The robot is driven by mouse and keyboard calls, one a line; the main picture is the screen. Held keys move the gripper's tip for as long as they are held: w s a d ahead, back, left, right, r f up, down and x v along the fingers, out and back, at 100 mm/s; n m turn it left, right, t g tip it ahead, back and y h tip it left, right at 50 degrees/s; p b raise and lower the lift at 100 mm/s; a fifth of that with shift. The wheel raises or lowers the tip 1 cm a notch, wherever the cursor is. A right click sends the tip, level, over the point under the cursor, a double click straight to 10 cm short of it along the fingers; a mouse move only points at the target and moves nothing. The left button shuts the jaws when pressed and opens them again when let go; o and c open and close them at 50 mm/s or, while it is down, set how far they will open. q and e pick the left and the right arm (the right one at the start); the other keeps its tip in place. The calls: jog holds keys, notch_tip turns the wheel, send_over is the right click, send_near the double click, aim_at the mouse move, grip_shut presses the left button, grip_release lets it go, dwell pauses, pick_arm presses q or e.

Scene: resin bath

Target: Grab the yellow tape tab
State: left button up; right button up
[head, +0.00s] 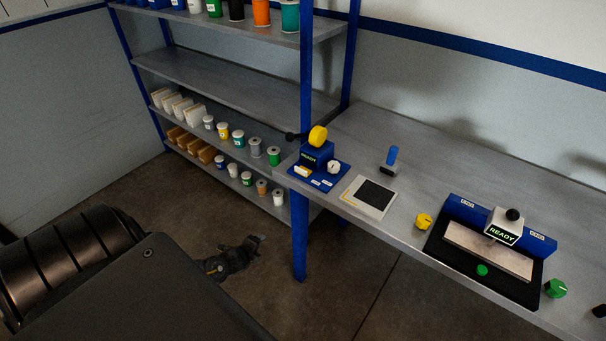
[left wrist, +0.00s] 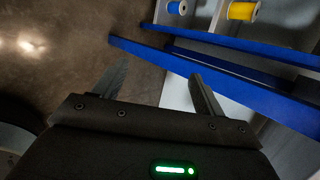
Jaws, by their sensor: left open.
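A yellow round piece (head: 318,135), which looks like a tape roll, sits on top of a small blue unit (head: 317,155) marked READY at the left end of the workbench. I cannot make out a separate tape tab on it. My left gripper (left wrist: 158,80) is open and empty in the left wrist view, its two dark fingers apart over the floor and a blue shelf beam. In the head view a dark shape low over the floor appears to be this gripper, left of and below the bench. My right gripper is not in view.
The grey workbench (head: 450,185) carries a framed black pad (head: 371,197), a blue-handled tool (head: 391,158), a yellow knob-like piece (head: 423,220) and a black-and-blue READY station (head: 440,247). A blue-framed shelf (head: 220,75) with jars and spools stands behind. The floor is open.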

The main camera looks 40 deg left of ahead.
pick_arm(q)
jog(key=w+a+r+m+t, duration=0.1)
jog(key=w+r+m+t, duration=0.1)
jog(key=w+r+m, duration=0.6)
jog(key=m+t+h+b, duration=0.2)
jog(key=m+t+h, duration=0.1)
jog(key=m, duration=0.8)
send_near(300, 170)
jog(key=p+x, duration=0.3)
jog(key=x, duration=0.5)
jog(key=shift+r+p, duration=0.2)
jog(key=shift+p, duration=0.2)
jog(key=shift+w+f, duration=0.3)
jog(key=shift+w, duration=0.1)
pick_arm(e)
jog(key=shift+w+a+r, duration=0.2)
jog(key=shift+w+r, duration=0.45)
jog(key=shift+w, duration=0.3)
